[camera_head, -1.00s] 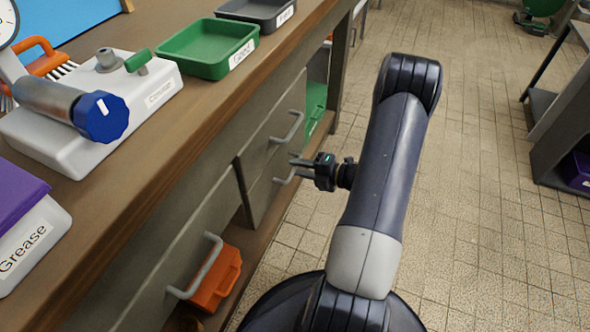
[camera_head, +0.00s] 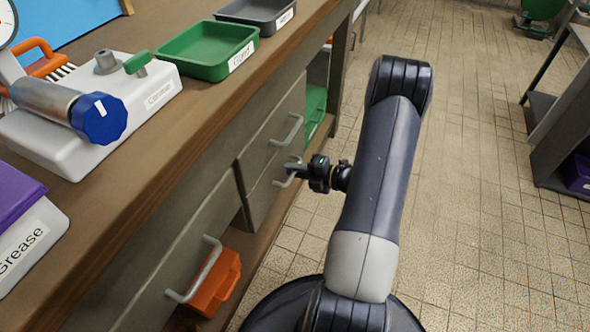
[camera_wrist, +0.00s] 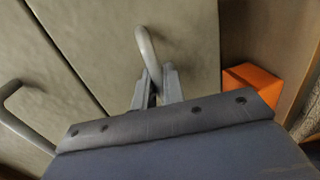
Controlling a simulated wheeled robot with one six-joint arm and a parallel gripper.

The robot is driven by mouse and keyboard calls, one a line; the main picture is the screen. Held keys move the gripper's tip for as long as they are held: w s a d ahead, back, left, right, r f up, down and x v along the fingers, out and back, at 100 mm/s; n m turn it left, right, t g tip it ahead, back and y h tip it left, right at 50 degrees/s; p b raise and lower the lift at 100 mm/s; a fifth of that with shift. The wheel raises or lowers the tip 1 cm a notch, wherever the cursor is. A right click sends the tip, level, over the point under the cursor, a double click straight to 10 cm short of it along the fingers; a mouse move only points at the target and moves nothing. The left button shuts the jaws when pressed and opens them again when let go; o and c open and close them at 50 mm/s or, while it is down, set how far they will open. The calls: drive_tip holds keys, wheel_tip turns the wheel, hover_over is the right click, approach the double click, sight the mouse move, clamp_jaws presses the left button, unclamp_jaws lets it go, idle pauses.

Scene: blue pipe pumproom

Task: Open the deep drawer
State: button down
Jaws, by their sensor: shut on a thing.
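Two stacked grey drawers sit under the wooden bench, each with a bar handle. My gripper (camera_head: 293,169) is shut on the lower handle (camera_head: 284,183) of the lower drawer (camera_head: 258,204). In the wrist view, the curved grey handle (camera_wrist: 147,48) runs between the two fingers (camera_wrist: 156,88), and part of it is hidden by them. The drawer front looks flush with the cabinet. The upper drawer's handle (camera_head: 291,130) is free; a second handle (camera_wrist: 10,95) shows at the left of the wrist view.
A larger grey front with its own handle (camera_head: 205,270) is nearer, at lower left. An orange box (camera_head: 216,284) sits on the low shelf. The bench top holds a green tray (camera_head: 208,55) and other items. Open tiled floor (camera_head: 460,180) lies to the right.

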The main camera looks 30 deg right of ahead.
drive_tip(key=shift+s, duration=0.1)
drive_tip(key=f+p+v, duration=0.2)
drive_tip(key=p+v, duration=0.1)
drive_tip(key=v, duration=1)
drive_tip(key=s+f+p+v, duration=0.1)
drive_tip(key=f+p+v, duration=0.2)
drive_tip(key=v, duration=0.9)
drive_tip(key=shift+s+d+f, duration=0.25)
drive_tip(key=shift+s+d, duration=0.05)
drive_tip(key=shift+d, duration=0.3)
drive_tip(key=c, duration=1.6)
unclamp_jaws()
drive_tip(key=p+v, duration=0.2)
drive_tip(key=v, duration=0.9)
